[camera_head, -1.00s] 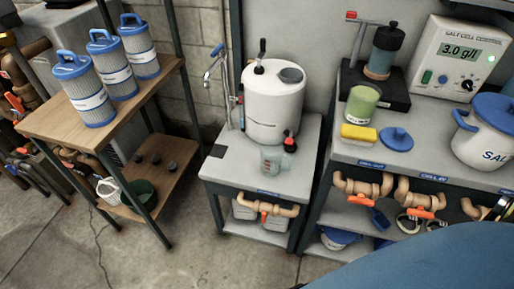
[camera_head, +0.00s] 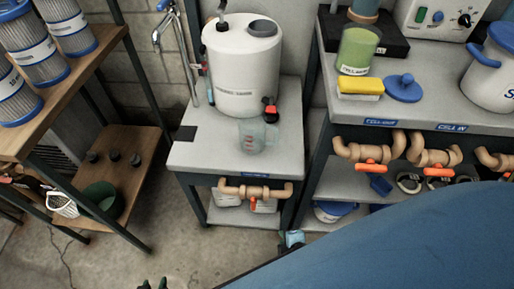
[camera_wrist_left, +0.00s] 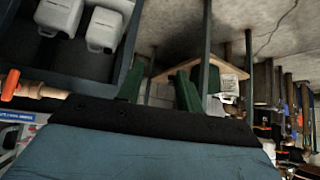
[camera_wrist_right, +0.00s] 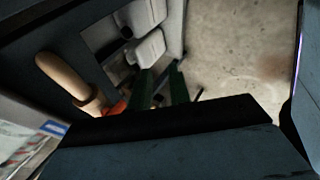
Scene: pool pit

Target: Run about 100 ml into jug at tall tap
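The clear jug (camera_head: 258,137) stands upright near the front of the middle bench, in front of the white barrel. I cannot tell whether it holds liquid. The tall tap (camera_head: 177,38) is a chrome pipe with a blue handle, left of the barrel, its spout on the left. My left gripper (camera_head: 155,284) is at the bottom edge of the head view; its green fingers (camera_wrist_left: 160,88) are apart and empty. My right gripper (camera_head: 286,240) is low beside the bench's front right leg, partly hidden; its fingers (camera_wrist_right: 160,86) are apart and empty. Both are away from jug and tap.
The white barrel (camera_head: 239,70) has a black and red tap (camera_head: 270,108) above the jug. A filter shelf (camera_head: 95,62) stands left.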

